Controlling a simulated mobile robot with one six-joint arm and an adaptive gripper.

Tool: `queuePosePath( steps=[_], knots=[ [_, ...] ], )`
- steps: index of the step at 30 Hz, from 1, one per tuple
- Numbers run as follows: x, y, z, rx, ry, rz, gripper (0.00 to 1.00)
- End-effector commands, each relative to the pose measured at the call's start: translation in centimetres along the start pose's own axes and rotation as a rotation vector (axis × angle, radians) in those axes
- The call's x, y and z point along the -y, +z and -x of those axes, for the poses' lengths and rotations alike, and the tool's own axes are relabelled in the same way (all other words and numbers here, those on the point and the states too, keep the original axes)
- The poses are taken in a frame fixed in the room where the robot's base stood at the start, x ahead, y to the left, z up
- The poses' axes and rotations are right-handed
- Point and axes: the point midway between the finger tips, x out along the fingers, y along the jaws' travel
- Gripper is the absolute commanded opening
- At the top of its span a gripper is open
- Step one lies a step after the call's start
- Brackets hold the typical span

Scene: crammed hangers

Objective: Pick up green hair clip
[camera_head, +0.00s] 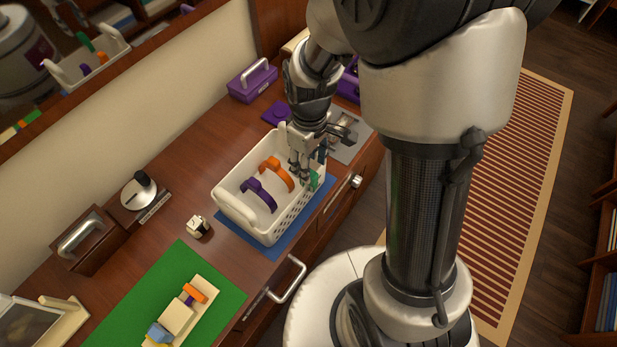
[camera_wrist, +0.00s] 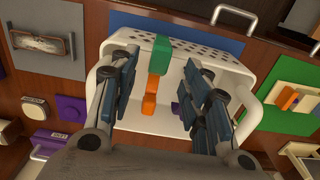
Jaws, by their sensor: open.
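The green hair clip (camera_head: 314,179) is at the right end of the white basket (camera_head: 236,211), partly hidden by my gripper. In the wrist view the green hair clip (camera_wrist: 161,50) stands against the perforated basket wall, between and beyond my fingers. My gripper (camera_head: 304,178) is over that end of the basket, pointing down. In the wrist view my gripper (camera_wrist: 165,95) is open, one finger on each side, with nothing held. An orange clip (camera_head: 277,173) and a purple clip (camera_head: 260,194) stand in the same basket; the orange clip (camera_wrist: 155,88) is also between the fingers in the wrist view.
The basket sits on a blue mat (camera_head: 265,250) near the drawer handles (camera_head: 287,280). A purple box (camera_head: 251,80) stands behind. A green mat (camera_head: 205,282) with small blocks and a small black-and-white object (camera_head: 198,226) lie to the left. A mirror runs along the wall.

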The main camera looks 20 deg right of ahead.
Motion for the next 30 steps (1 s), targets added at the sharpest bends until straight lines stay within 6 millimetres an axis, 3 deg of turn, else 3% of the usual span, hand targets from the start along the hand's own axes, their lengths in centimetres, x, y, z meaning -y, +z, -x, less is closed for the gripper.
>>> queuePosePath(
  steps=[12,19,30],
  knots=[
    [0.0,0.0,-5.2,0.002,-0.001,0.0,0.43],
    [-0.1,-0.1,-5.1,0.001,-0.001,0.0,0.43],
    [-0.1,-0.1,-5.1,0.0,0.0,0.0,0.18]
  ],
)
